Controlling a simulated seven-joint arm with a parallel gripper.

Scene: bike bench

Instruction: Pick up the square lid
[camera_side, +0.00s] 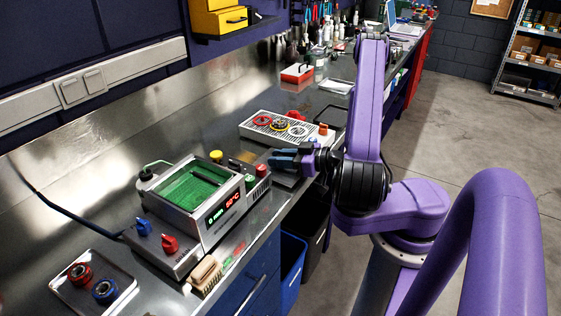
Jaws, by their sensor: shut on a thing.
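My gripper (284,160), with blue fingers, is low over the bench right of the ultrasonic cleaner (222,217). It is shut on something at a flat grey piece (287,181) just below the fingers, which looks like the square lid. The fingers and arm hide part of it, and I cannot tell whether it touches the bench. The cleaner's top is open and shows a green inside.
A grey tray with round parts (263,133) lies behind the gripper. Small bottles and a red-topped piece (262,171) stand close to its left. A metal tray (73,305) with red and blue parts is at front left.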

